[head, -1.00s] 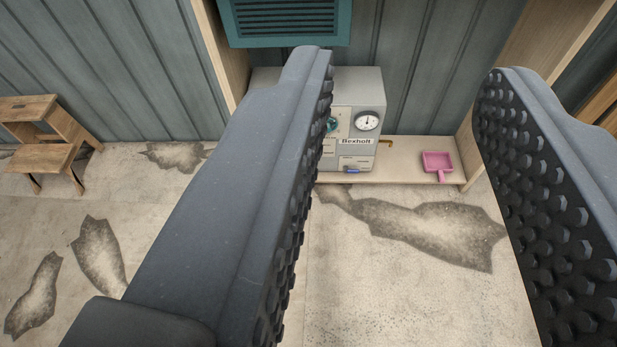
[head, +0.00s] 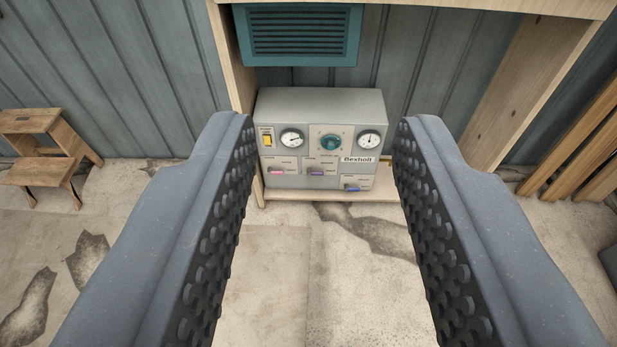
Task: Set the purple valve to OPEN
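A grey control box (head: 322,108) marked "Bexholt" stands on a low wooden shelf, in the middle of the head view. The purple valve (head: 317,172) is a small handle low on its front, between a pink handle (head: 277,172) on the left and a blue handle (head: 352,189) lower right. The labels beside the handles are too small to read. My gripper (head: 322,125) is open and empty, its two studded fingers well apart. The box shows in the gap between them, some way beyond the fingertips.
The box front also has two dials, a teal knob (head: 331,143) and a yellow switch (head: 267,140). A teal vent (head: 298,35) hangs above. The wooden frame (head: 508,90) surrounds the box. A wooden step stool (head: 42,150) stands left; planks (head: 580,140) lean right. Floor ahead is clear.

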